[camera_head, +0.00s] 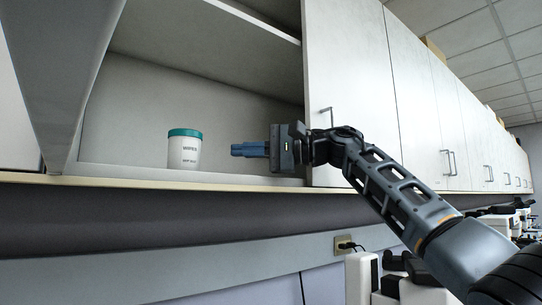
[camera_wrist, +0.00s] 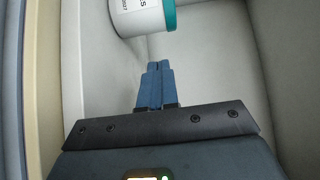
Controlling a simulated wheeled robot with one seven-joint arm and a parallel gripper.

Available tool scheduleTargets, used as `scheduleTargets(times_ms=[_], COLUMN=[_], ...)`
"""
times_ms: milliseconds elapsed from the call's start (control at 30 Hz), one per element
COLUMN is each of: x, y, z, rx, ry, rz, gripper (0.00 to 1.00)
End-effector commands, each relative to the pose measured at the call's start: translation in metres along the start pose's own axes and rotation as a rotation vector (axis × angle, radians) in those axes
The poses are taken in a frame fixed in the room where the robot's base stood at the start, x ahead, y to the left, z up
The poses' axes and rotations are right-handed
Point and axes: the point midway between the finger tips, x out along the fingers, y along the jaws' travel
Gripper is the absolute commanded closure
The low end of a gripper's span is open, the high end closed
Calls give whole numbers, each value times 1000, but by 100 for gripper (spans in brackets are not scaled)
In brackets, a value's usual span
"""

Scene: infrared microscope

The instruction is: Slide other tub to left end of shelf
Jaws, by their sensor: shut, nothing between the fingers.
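A white tub (camera_head: 184,152) with a teal lid and a printed label stands upright on the lower shelf (camera_head: 120,172) of the open cabinet, left of my gripper. My gripper (camera_head: 234,150) is shut and empty, with its blue fingers pointing left toward the tub and a gap between them in the head view. In the wrist view the tub (camera_wrist: 140,14) is at the top, partly cut off by the frame edge, beyond the closed fingertips (camera_wrist: 158,66). Only one tub shows in these frames.
The cabinet's left side wall (camera_head: 85,95) bounds the shelf on the left. A closed white cabinet door (camera_head: 345,80) stands to the right, behind my arm. An upper shelf board (camera_head: 235,18) is above. The shelf surface left of the tub is clear.

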Motion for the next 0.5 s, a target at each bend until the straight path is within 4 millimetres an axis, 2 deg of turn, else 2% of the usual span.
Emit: scheduleTargets(times_ms=[100,300,500], x=[22,38,45], y=[-4,-4,-5], z=[3,22,29], rx=[1,0,1], ry=[-3,-2,-1], rz=[0,-1,-1], gripper=[100,100,100])
